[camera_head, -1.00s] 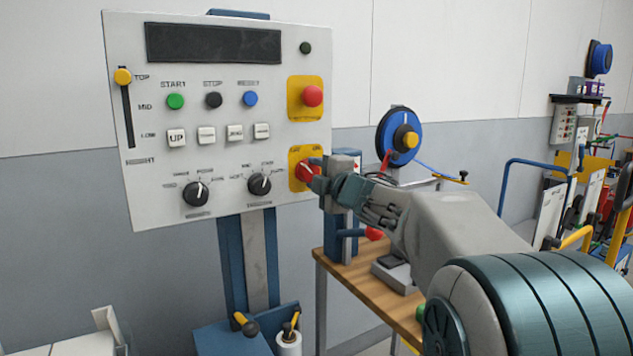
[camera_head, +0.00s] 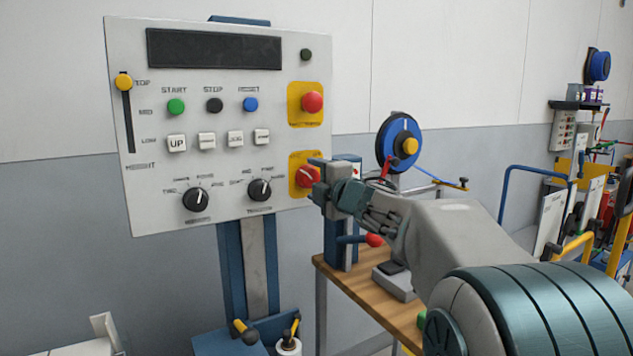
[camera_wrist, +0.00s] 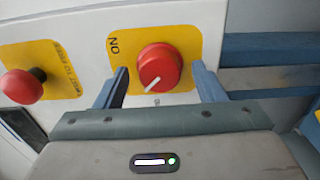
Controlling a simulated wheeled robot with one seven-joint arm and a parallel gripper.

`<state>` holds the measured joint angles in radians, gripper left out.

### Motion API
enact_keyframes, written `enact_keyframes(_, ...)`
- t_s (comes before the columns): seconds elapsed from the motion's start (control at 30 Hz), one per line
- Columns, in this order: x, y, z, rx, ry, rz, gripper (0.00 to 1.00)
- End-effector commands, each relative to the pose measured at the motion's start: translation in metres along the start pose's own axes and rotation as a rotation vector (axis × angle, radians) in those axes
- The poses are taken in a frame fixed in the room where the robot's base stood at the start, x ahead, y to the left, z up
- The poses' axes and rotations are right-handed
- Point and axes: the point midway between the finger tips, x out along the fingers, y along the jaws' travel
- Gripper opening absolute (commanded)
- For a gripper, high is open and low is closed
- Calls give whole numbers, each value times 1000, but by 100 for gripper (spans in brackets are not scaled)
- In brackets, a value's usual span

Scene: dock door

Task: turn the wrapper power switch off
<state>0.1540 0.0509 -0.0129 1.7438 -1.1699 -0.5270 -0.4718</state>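The wrapper power switch is a red rotary knob (camera_head: 307,177) on a yellow plate (camera_head: 297,160) at the lower right of the white control panel (camera_head: 150,110). In the wrist view the red knob (camera_wrist: 158,62) has a white pointer line slanting to its lower left. The word "ON" shows at the plate's left end; any other label is hidden or too small to read. My gripper (camera_head: 317,180) is in front of the knob. In the wrist view my gripper (camera_wrist: 160,82) is open, one finger on each side of the knob, with gaps visible on both sides.
A red mushroom button (camera_head: 312,102) sits above the switch, and two black knobs (camera_head: 196,199) lie to its left. A wooden bench (camera_head: 372,290) stands below my arm, with a blue reel (camera_head: 396,142) behind. The panel's display (camera_head: 213,49) is dark.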

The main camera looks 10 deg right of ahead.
Motion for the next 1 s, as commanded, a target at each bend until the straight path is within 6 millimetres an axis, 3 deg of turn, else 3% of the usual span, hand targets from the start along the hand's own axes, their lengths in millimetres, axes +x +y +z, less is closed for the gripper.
enact_keyframes(0.27, -9, 1, 1, 0, -1, 2, 64)
enact_keyframes(0.7, -95, 2, 0, 0, -2, 2, 64)
enact_keyframes(1.0, -134, 1, 0, 0, 0, 1, 64)
